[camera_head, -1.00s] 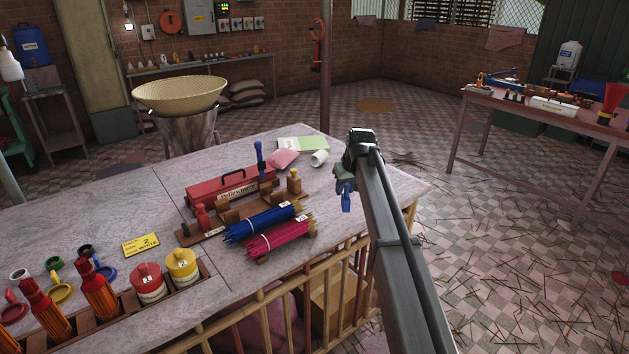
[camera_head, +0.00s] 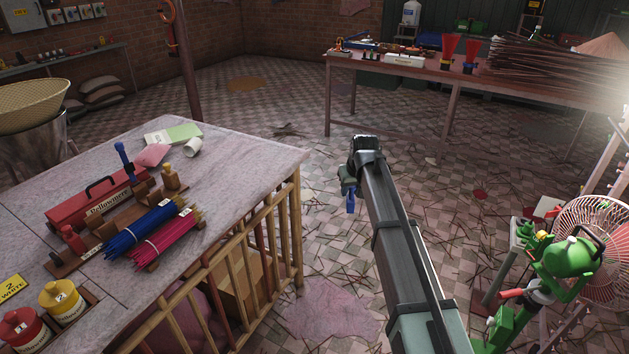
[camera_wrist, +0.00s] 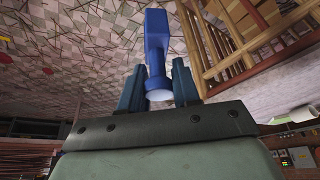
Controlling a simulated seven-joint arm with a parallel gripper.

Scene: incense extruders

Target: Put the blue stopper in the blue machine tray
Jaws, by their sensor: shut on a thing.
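The blue stopper (camera_head: 351,204) hangs below my gripper (camera_head: 349,188) in the head view, out over the open floor to the right of the near table. In the wrist view the blue stopper (camera_wrist: 157,45) stands out between the two fingers of my gripper (camera_wrist: 159,88), with a pale round end near the fingers. The gripper is shut on it. A green machine (camera_head: 565,265) stands at the right. I cannot make out a blue machine or its tray in these frames.
The near table (camera_head: 240,165) holds a red toolbox (camera_head: 97,198), bundled sticks (camera_head: 145,228) and jars. A far table (camera_head: 470,75) carries sticks and red funnels. A fan (camera_head: 598,235) stands beside the green machine. Open floor lies between, strewn with thin sticks.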

